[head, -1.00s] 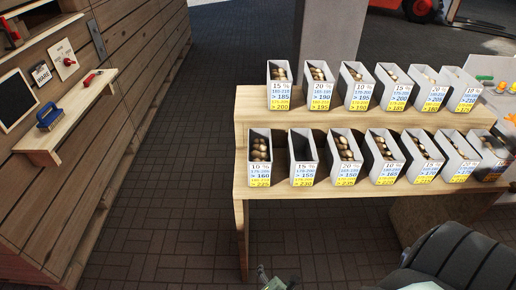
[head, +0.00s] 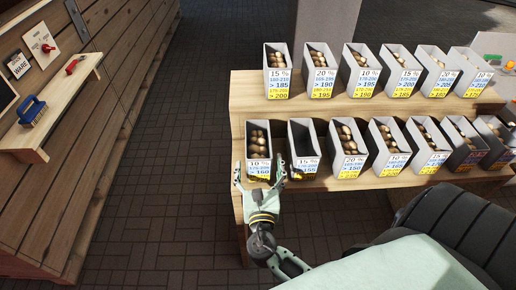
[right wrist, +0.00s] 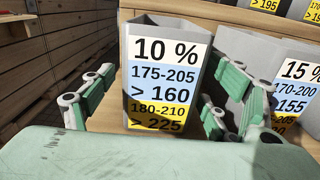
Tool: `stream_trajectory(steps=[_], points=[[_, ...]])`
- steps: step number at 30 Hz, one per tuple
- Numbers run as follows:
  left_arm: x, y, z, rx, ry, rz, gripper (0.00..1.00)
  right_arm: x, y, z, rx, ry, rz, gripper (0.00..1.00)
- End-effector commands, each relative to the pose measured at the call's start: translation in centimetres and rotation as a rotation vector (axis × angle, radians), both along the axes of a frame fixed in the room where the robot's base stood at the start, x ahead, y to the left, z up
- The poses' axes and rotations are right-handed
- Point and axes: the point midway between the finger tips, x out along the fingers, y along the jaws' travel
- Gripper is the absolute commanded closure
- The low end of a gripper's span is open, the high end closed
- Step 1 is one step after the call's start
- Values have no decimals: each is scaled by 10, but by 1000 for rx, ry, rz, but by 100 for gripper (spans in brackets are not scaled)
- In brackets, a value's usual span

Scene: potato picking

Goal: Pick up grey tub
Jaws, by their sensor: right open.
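Grey tubs with white, blue and yellow labels stand in two rows on a stepped wooden stand. The front row's leftmost tub (head: 259,151), labelled 10 %, holds several potatoes and stands upright. My right gripper (head: 259,174) is open at its front, one finger on each side. In the right wrist view the tub's label (right wrist: 163,80) faces me between the spread fingers (right wrist: 160,100). The left finger is apart from the tub; the right finger is in front of the gap by the neighbouring tub, and I cannot tell if it touches. My left gripper is not in view.
The neighbouring 15 % tub (head: 304,145) looks empty and stands close on the right; it also shows in the right wrist view (right wrist: 296,85). The wooden stand (head: 245,92) has free floor on its left. A wooden wall with a shelf (head: 65,95) and blue brush (head: 32,111) is further left.

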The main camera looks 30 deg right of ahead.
Motion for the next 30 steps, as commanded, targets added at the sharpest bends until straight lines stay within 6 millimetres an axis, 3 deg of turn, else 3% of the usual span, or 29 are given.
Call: stream_trajectory(steps=[4,9,12,22,30], points=[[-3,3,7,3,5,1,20,15,-9,5,-1,-1,0,20],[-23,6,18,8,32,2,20,36,-23,15,0,-1,-1,20],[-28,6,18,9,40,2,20,47,-30,12,-1,1,0,20],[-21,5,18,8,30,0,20,53,-34,10,1,0,0,20],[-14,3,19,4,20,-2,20,53,-34,10,2,1,0,43]])
